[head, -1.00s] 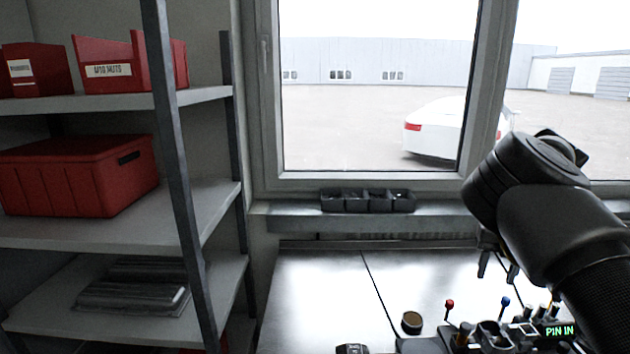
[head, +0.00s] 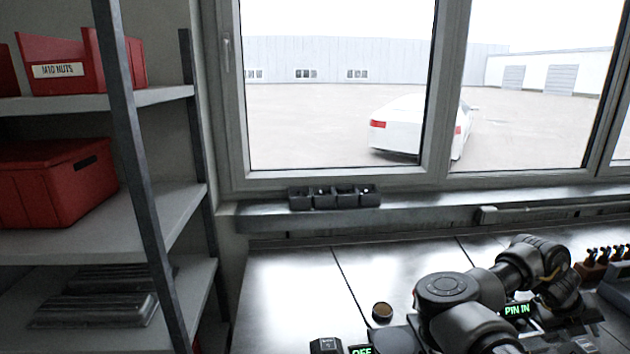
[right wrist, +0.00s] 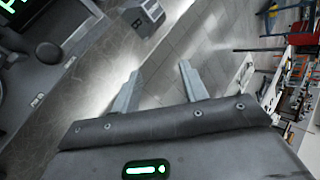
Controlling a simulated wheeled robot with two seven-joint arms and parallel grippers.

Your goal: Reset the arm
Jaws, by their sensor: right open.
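Beyond the fingers are a grey tiled floor and, at upper left, a bench edge. My left gripper is in neither view.
Dark bins (head: 335,196) stand on the sill. The left bench is clear.

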